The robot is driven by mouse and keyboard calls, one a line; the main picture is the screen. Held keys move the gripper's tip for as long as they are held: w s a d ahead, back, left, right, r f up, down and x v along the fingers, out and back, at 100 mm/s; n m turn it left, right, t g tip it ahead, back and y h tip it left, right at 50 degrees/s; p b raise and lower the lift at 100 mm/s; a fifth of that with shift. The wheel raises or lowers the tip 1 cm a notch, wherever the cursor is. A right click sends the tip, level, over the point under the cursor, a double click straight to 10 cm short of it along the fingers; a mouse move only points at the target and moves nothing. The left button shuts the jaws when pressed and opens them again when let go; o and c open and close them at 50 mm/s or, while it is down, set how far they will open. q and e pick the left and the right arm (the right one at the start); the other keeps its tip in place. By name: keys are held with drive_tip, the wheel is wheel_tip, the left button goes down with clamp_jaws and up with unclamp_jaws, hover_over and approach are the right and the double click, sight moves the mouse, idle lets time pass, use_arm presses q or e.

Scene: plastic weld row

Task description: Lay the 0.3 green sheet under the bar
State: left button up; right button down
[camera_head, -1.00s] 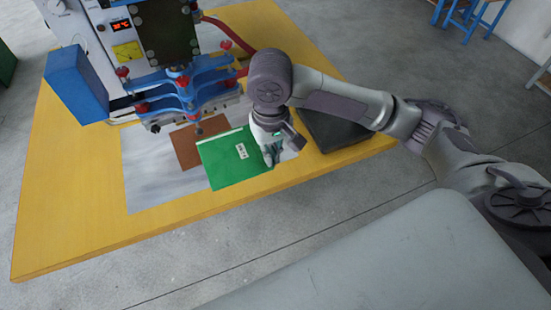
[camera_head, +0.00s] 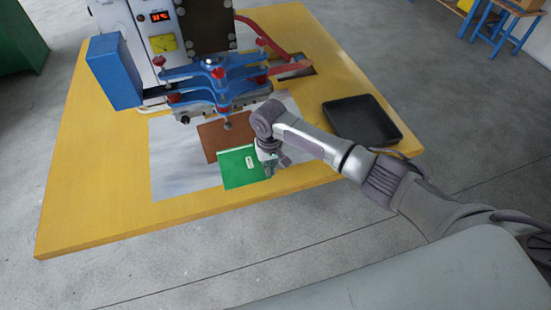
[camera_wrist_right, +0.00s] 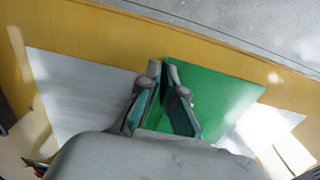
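The green sheet (camera_head: 241,168) with a small white label lies flat over the front part of a brown sheet (camera_head: 213,135), in front of the blue bar (camera_head: 196,92) of the press. In the right wrist view the green sheet (camera_wrist_right: 210,97) extends to the right of the fingers. My right gripper (camera_head: 269,170) is at the sheet's right edge. In the wrist view its fingers (camera_wrist_right: 161,76) have their tips close together at the sheet's edge and appear shut on it. The exact contact is partly hidden. My left gripper is not in view.
A grey plate (camera_head: 175,170) lies under the sheets. The press, with a control box (camera_head: 161,45), stands at the back. The table's front left is clear.

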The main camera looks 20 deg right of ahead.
drive_tip(key=shift+f, duration=0.6)
drive_tip(key=shift+s+f, duration=0.1)
drive_tip(key=shift+s+p, duration=0.65)
drive_tip(key=shift+p, duration=0.05)
drive_tip(key=s+p, duration=1)
drive_tip(key=s, duration=0.5)
drive_tip(key=shift+s+d, duration=0.25)
